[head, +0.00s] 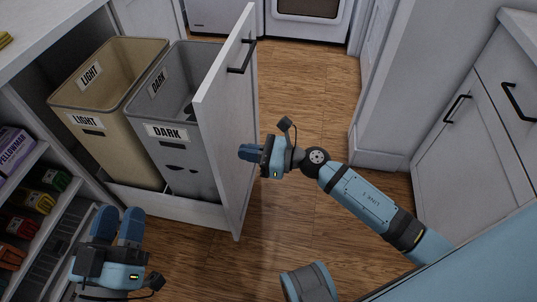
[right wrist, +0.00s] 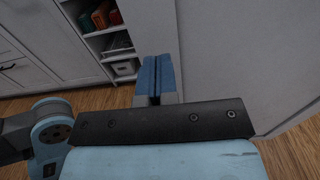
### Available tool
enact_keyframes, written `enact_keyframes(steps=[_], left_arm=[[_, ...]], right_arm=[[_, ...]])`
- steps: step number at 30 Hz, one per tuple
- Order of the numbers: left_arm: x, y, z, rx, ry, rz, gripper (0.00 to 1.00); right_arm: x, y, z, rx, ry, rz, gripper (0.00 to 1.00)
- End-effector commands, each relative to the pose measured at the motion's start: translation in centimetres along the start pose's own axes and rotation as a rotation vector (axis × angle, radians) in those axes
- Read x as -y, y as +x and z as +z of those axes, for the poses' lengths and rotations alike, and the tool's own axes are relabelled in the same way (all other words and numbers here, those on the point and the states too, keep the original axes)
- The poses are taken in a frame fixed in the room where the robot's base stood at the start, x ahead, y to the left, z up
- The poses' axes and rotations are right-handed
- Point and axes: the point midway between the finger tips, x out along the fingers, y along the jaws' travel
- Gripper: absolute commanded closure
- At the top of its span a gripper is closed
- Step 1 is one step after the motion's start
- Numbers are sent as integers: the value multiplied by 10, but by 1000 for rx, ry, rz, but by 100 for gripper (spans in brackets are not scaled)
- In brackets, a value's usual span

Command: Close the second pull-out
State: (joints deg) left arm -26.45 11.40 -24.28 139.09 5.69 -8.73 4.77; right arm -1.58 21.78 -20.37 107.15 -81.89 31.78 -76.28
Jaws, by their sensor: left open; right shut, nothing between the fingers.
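The pull-out (head: 227,115) stands extended from under the counter, its white front panel with a black handle (head: 240,58) facing right. It carries a beige LIGHT bin (head: 120,140) and a grey DARK bin (head: 185,155). My right gripper (head: 243,153) is shut and empty at the outer face of the panel, below the handle; whether it touches I cannot tell. In the right wrist view its blue fingers (right wrist: 158,75) are together, with a pale panel (right wrist: 230,50) to their right. My left gripper (head: 119,212) is open and empty at the lower left, in front of the shelves.
White cabinets with black handles (head: 458,108) are at the right. White appliances (head: 305,18) stand at the back. The wooden floor (head: 310,85) between is clear.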

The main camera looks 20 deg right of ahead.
Motion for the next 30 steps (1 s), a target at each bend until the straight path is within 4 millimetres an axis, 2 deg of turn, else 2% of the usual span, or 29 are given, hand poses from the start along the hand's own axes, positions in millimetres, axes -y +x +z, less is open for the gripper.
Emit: enact_keyframes(steps=[3, 9, 30], left_arm=[[1, 0, 4, 10, -1, 0, 57], [1, 0, 7, 19, -3, 0, 57], [2, -1, 9, 29, -3, 0, 57]], right_arm=[[0, 22, 0, 2, 0, 1, 100], [0, 41, 0, 1, 1, 0, 100], [4, 44, -1, 0, 2, 0, 100]])
